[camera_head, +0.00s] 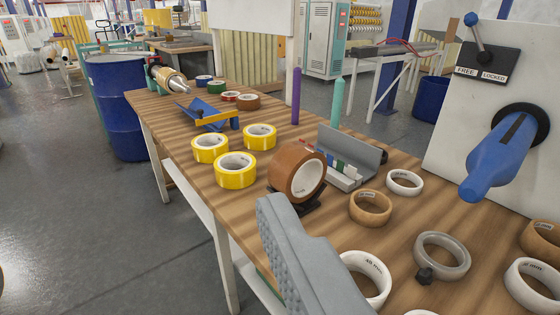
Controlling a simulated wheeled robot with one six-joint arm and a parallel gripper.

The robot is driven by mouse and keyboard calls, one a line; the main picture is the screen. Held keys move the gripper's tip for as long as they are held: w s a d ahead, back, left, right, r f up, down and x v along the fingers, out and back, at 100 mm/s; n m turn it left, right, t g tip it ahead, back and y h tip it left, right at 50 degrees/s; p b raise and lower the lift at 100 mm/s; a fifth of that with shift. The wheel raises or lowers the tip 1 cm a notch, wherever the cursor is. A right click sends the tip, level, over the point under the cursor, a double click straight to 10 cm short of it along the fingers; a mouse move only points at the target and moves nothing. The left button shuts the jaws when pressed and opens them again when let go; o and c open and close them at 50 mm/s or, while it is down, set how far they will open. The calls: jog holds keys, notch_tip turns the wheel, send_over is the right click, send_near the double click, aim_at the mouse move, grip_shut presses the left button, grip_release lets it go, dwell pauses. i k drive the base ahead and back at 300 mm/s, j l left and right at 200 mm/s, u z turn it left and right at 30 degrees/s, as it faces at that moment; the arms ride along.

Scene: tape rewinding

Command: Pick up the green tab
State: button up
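The green tab (341,165) is small and sits in a row of small coloured tabs in a grey angled holder (362,150) on the wooden table. Red and blue tabs are to its left in the row. The large brown tape roll partly hides the row's left end. A grey ribbed part of my gripper (285,240) shows at the bottom centre, nearer the camera than the holder and apart from the tab. I see no second finger, so its opening cannot be judged. Nothing shows held in it.
A large brown tape roll (297,174) stands upright on a black stand left of the holder. Yellow rolls (235,170) lie farther left; tan, white and grey rolls lie right and front. Purple (295,97) and teal (338,102) upright rods stand behind.

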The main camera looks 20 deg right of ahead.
aim_at(341, 163)
jog(key=i+j+z, duration=0.15)
jog(key=i, duration=0.3)
jog(key=i+j+z, duration=0.2)
jog(key=i, duration=0.25)
jog(key=l, duration=0.1)
